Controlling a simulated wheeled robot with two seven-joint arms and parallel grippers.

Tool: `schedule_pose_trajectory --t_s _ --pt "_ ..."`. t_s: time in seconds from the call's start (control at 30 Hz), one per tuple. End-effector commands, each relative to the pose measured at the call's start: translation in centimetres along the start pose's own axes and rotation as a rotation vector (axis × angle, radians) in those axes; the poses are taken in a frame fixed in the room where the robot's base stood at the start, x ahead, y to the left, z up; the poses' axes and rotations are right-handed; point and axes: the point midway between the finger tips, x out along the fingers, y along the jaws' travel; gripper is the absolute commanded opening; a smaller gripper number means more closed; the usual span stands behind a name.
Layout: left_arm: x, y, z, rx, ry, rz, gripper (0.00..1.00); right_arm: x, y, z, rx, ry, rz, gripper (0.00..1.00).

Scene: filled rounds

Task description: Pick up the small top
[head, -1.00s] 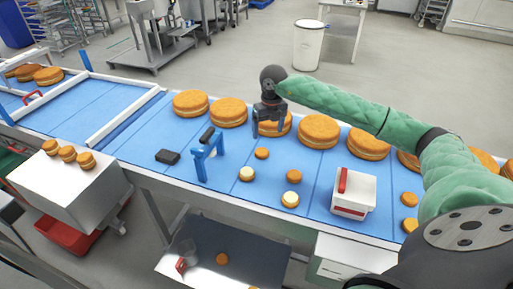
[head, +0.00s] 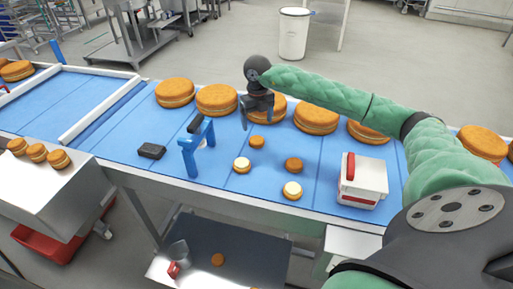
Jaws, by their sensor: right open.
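A small plain brown top (head: 257,142) lies flat on the blue belt in the head view. A second small brown top (head: 293,164) lies nearer and to the right. Two small rounds with pale cream on top, one at the left (head: 242,166) and one nearer me (head: 292,190), lie beside them. My right gripper (head: 257,120) points down with its fingers apart and empty. It shows just beyond the first small top, in front of a large round cake (head: 268,114) that it partly hides. My left gripper is out of view.
Large cakes (head: 217,99) line the far side of the belt (head: 325,150). A blue stand (head: 190,155) and a black block (head: 152,151) are left of the small rounds. A white box with a red handle (head: 363,182) stands to the right.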

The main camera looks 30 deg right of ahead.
Motion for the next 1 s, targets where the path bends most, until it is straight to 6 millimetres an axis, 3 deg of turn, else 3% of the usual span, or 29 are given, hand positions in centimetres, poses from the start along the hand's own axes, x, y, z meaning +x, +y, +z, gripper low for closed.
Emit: schedule_pose_trajectory --t_s 0.03,0.27,0.67,1.0 --pt "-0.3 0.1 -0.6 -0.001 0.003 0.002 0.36 0.9 0.0 0.0 0.000 0.000 0.000 0.81" --pt "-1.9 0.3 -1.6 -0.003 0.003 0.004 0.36 1.6 0.0 0.0 0.000 0.000 0.000 0.81" --pt "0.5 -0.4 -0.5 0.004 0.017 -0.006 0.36 4.1 0.0 0.1 0.001 0.001 0.000 0.81" --pt "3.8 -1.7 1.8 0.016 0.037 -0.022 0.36 6.4 -0.2 0.7 0.000 0.001 0.001 0.81"
